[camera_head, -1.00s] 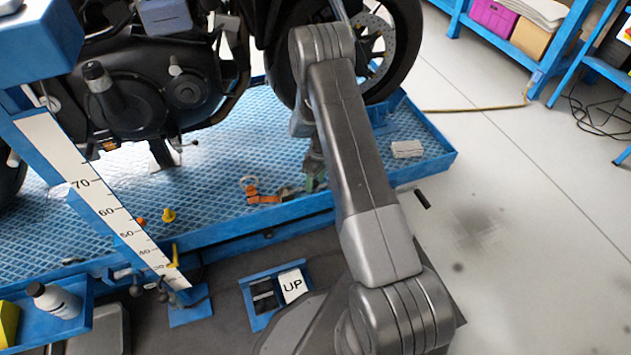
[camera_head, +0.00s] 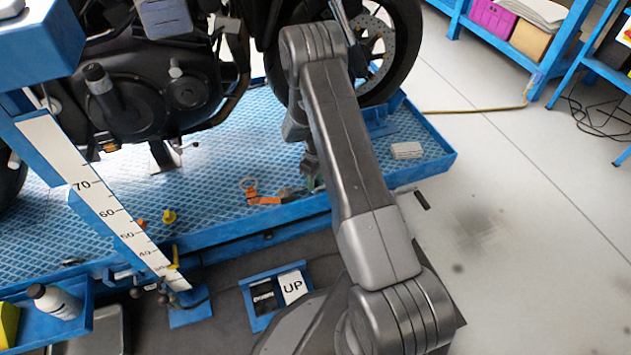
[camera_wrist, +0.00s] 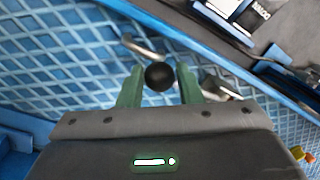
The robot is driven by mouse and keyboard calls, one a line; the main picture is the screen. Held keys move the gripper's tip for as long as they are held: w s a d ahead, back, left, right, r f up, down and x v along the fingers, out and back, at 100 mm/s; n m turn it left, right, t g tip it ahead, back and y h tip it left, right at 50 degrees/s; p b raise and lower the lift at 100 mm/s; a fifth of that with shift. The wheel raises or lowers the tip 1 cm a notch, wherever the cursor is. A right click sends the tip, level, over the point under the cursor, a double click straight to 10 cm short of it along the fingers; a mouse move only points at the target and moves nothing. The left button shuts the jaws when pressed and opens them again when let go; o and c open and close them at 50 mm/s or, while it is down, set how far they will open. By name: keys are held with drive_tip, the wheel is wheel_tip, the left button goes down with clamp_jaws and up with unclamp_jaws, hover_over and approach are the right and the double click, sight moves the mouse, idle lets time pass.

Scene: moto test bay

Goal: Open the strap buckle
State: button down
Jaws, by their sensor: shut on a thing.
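My gripper (camera_head: 312,183) is low over the blue tray in the head view, partly hidden behind my arm. In the wrist view its two green fingers (camera_wrist: 158,85) are shut on a black ball knob (camera_wrist: 158,76). A shiny metal lever (camera_wrist: 142,47) shows just beyond the knob, and a metal piece (camera_wrist: 220,88) lies right of the fingers. In the head view an orange strap (camera_head: 265,201) lies on the tray left of my gripper, with the buckle (camera_head: 287,192) between them. The buckle is small there; whether it is open cannot be told.
The motorcycle (camera_head: 140,95) stands behind on the blue mesh tray (camera_head: 215,195), which has a raised front edge. A pale block (camera_head: 407,150) lies on the tray right of my arm. A yellow knob (camera_head: 169,216) is to the left.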

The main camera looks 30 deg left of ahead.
drive_tip(key=shift+s+a+r+t+h, duration=0.15)
drive_tip(key=shift+a+r+t+h, duration=0.2)
drive_tip(key=shift+r+t, duration=0.2)
drive_tip(key=shift+s+a+r+t+h, duration=0.15)
drive_tip(key=shift+a+r+t+h, duration=0.1)
drive_tip(key=shift+r+t+h, duration=0.3)
drive_tip(key=shift+s+a+r+t+h+b, duration=0.35)
drive_tip(key=shift+r+t+b, duration=0.15)
drive_tip(key=shift+r+t, duration=0.1)
drive_tip(key=s+a+r+t+h+b, duration=0.2)
drive_tip(key=t+h+b, duration=0.1)
drive_tip(key=shift+s+r, duration=0.25)
drive_tip(key=shift+s, duration=0.05)
drive_tip(key=shift+s+a+r+m+t+h+b, duration=0.15)
drive_tip(key=shift+s+a+r+t+h+b, duration=0.1)
drive_tip(key=shift+s+a+t+h+b, duration=0.25)
drive_tip(key=shift+s+a+r+m+t+h+b, duration=0.15)
drive_tip(key=shift+s+r+t+h, duration=0.15)
drive_tip(key=shift+t, duration=0.4)
drive_tip(key=shift+s+a+r+t+h+b, duration=0.25)
drive_tip(key=shift+s+a+t+h+b, duration=0.45)
drive_tip(key=shift+s+t+h, duration=0.3)
drive_tip(key=shift+s+a, duration=0.1)
drive_tip(key=c, duration=1.1)
unclamp_jaws()
drive_tip(key=shift+o, duration=0.2)
drive_tip(key=p+v, duration=0.3)
drive_tip(key=v, duration=1)
drive_tip(key=shift+s+a, duration=0.2)
drive_tip(key=shift+s, duration=0.1)
